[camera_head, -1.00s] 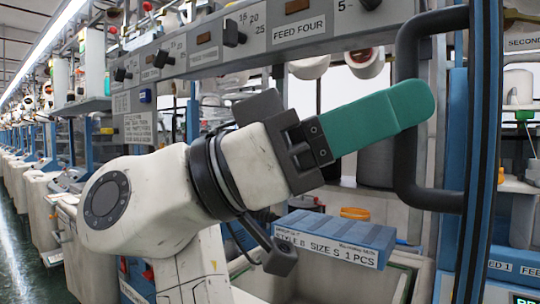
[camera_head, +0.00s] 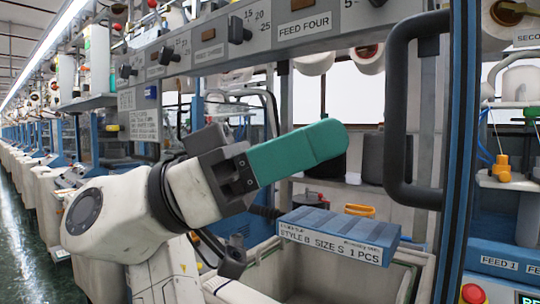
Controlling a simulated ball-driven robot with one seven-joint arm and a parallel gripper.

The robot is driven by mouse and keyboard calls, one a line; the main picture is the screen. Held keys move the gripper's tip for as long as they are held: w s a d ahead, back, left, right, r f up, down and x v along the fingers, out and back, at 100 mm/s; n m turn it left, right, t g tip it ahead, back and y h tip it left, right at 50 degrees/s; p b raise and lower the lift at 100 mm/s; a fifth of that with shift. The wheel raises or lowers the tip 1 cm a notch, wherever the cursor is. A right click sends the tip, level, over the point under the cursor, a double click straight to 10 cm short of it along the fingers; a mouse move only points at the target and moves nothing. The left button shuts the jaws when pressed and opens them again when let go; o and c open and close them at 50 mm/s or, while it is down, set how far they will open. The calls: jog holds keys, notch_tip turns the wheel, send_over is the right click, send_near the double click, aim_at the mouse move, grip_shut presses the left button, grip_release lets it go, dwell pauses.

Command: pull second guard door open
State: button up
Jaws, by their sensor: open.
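A tall guard door edge (camera_head: 461,150), blue and black, stands at the right. A thick dark D-shaped handle (camera_head: 397,110) is fixed to its left side. My gripper (camera_head: 333,140) shows in the middle, its green finger pointing up and right. The fingertip is left of the handle with a visible gap between them. My gripper is open and holds nothing that I can see; one finger hides the other. Whether the door stands ajar is hard to tell.
A blue box labelled STYLE B SIZE S (camera_head: 338,238) sits over a pale bin (camera_head: 320,290) below my gripper. A grey panel marked FEED FOUR (camera_head: 303,25) runs above. A red button (camera_head: 473,293) is at lower right. A green aisle floor (camera_head: 25,240) is at far left.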

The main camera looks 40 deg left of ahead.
jog(key=shift+s+a+f, duration=0.1)
jog(key=shift+a+f, duration=0.15)
jog(key=shift+a, duration=0.35)
jog(key=shift+s+a+f, duration=0.1)
jog(key=shift+a+f, duration=0.15)
jog(key=shift+a, duration=0.35)
jog(key=shift+s+a+f, duration=0.1)
jog(key=shift+a+f, duration=0.15)
jog(key=shift+a, duration=0.35)
jog(key=shift+w, duration=0.1)
